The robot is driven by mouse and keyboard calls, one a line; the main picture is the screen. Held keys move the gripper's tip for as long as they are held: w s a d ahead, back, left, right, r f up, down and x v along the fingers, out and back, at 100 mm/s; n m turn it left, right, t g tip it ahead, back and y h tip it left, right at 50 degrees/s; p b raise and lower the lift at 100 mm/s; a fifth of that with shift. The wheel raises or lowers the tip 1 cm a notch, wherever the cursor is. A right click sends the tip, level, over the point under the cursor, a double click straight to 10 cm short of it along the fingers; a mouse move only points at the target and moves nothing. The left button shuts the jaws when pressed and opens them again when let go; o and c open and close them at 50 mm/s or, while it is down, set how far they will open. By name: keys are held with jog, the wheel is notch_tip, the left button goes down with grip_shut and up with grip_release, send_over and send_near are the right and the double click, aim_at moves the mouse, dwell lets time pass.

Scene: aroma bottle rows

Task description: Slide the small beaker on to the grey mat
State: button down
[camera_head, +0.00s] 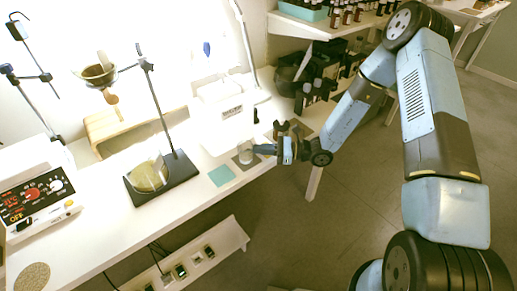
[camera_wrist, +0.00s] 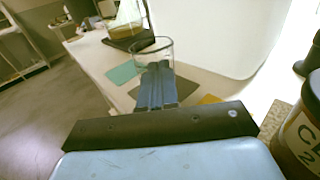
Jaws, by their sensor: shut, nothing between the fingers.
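The small clear beaker (camera_head: 246,153) stands upright on the white bench, and it shows in the wrist view (camera_wrist: 151,48) just past my fingertips. The grey mat (camera_head: 240,160) lies under and around it in the head view; the wrist view shows grey on both sides of my fingers (camera_wrist: 184,88). The beaker appears to be over the mat, but its base is partly hidden by my fingers. My gripper (camera_head: 264,149) is shut and empty, low over the bench, its tips (camera_wrist: 157,68) right at the beaker's near side. Whether they touch it I cannot tell.
A teal mat (camera_head: 221,175) lies to the left of the grey one. A yellow mat (camera_wrist: 208,99) and a brown labelled bottle (camera_wrist: 304,132) are at the right in the wrist view. A white machine (camera_head: 227,118) stands behind; a stand with a flask (camera_head: 148,176) is further left.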

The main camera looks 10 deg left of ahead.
jog(key=w+d, duration=0.2)
jog(key=d, duration=1.2)
jog(key=s+d+r+n+t+h, duration=0.2)
jog(key=s+d+r+n+h, duration=0.3)
jog(key=r, duration=0.8)
jog(key=s+d+r+n+t+h, duration=0.3)
jog(key=s+d+r+n+h, duration=0.3)
jog(key=s+d+r, duration=0.3)
jog(key=s+d+r+n+t+h, duration=0.3)
jog(key=s+d+r+n+h, duration=0.2)
jog(key=r, duration=1.2)
jog(key=s+d+h, duration=0.1)
jog(key=s+d, duration=0.1)
jog(key=s, duration=0.1)
jog(key=shift+d+r+h, duration=0.15)
jog(key=shift+d+h, duration=0.25)
jog(key=shift+w, duration=0.1)
